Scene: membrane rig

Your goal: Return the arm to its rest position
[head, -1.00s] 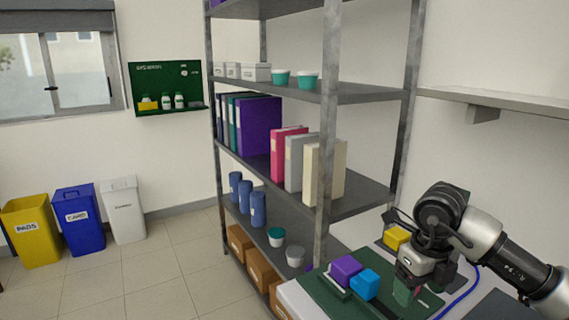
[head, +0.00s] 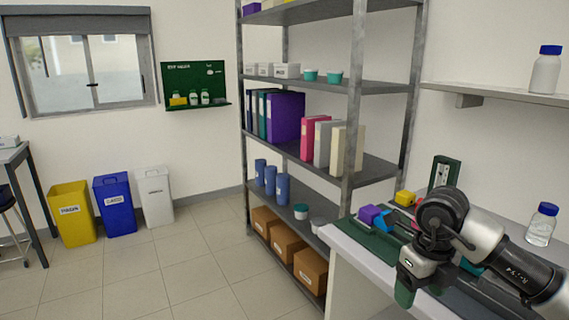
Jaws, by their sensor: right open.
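My right arm comes in from the lower right in the head view. Its gripper (head: 405,292) points down in front of the bench's front edge, with green fingertips low in the picture. It is open, and I see nothing held in it. A purple block (head: 369,214), a blue block (head: 383,222) and a yellow block (head: 404,198) sit on the bench behind the gripper, apart from it. The arm hides part of the bench top. My left gripper is not in view.
The bench (head: 345,243) stands beside a grey shelf unit (head: 356,100) with binders, tubs and boxes. A clear bottle with a blue cap (head: 541,226) stands on the bench at right. Yellow (head: 73,214), blue (head: 115,205) and white (head: 154,196) bins line the wall.

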